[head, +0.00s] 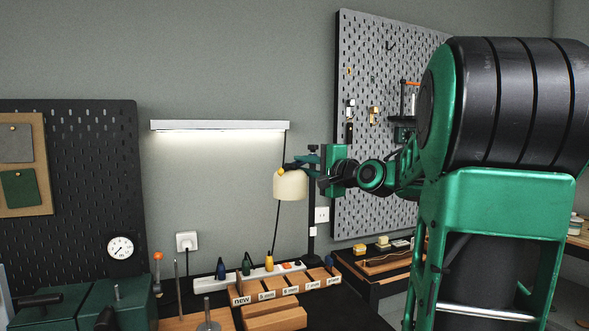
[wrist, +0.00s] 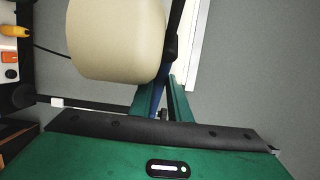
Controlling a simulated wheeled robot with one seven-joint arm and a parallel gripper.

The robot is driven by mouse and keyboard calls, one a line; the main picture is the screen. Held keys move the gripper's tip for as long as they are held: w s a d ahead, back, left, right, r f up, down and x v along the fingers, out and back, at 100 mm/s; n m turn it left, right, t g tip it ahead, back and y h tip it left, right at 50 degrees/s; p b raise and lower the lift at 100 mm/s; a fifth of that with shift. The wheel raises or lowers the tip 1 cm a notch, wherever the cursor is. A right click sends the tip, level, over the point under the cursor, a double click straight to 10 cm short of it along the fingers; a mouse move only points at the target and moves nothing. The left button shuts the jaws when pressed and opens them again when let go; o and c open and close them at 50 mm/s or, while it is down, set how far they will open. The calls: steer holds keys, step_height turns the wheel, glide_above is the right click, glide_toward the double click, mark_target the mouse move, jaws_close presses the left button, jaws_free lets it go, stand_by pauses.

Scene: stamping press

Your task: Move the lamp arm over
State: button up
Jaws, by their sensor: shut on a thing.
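The lamp has a cream shade (head: 291,185) with a small orange knob, hanging beside a dark upright post (head: 312,222). Its dark blue arm (head: 300,160) runs from near the top of the post towards the shade. My gripper (head: 314,172) is at the lamp arm, just right of the shade. In the wrist view the cream shade (wrist: 117,40) fills the upper middle. The green fingers (wrist: 163,95) close around a dark blue strip of the lamp arm below and right of the shade. The exact contact is partly hidden by the shade and fingers.
A lit wall light (head: 220,126) is above left. A grey pegboard (head: 360,210) with tools stands behind my arm. Below are a power strip (head: 205,285) with plugs, labelled wooden blocks (head: 265,297) and green machine parts (head: 115,300). The wall area left of the shade is free.

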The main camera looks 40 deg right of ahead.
steer(key=shift+f, duration=0.35)
steer(key=shift+s+d, duration=1)
steer(key=shift+s, duration=0.2)
steer(key=o, duration=0.9)
steer(key=shift+r, duration=0.2)
steer(key=shift+s, duration=0.15)
steer(key=s, duration=1)
steer(key=shift+s+a, duration=0.15)
